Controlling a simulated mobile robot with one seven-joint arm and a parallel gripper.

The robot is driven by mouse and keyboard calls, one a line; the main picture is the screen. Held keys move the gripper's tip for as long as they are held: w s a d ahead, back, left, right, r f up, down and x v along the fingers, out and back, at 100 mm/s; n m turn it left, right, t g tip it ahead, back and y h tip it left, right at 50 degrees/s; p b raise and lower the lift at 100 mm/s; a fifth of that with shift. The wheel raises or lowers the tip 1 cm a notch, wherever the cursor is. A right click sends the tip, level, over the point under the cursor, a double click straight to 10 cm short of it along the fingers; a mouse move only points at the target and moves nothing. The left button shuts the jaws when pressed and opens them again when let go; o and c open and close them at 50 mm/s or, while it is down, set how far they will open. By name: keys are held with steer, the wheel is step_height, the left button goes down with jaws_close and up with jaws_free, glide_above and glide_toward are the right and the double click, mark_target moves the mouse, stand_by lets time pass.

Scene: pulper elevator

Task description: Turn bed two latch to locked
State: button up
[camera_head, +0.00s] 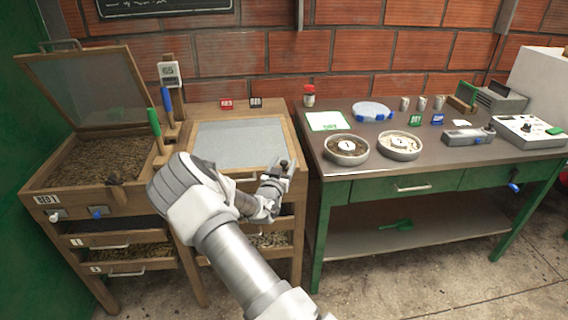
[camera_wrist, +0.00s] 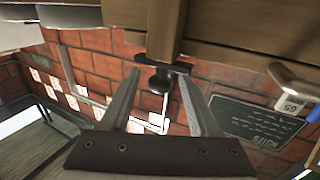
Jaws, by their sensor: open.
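Bed two (camera_head: 197,180) is a wooden box with its mesh lid (camera_head: 240,142) down. Its latch (camera_wrist: 158,80), a dark crosspiece with a round knob, shows against the wooden rim in the wrist view. In the head view, the dark latch (camera_head: 284,165) is partly hidden by my gripper (camera_head: 275,181) at the front right of the bed. My gripper (camera_wrist: 160,92) is open, with one finger on each side of the knob. Gaps appear between knob and fingers; contact cannot be made out.
Bed one (camera_head: 44,199), at left, has its lid (camera_head: 82,86) raised and green- and blue-handled tools beside it. A green-framed table (camera_head: 330,190) with bowls and instruments stands close at right. A brick wall (camera_head: 270,62) closes the back. Concrete floor is open at front right.

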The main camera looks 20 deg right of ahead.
jaws_close()
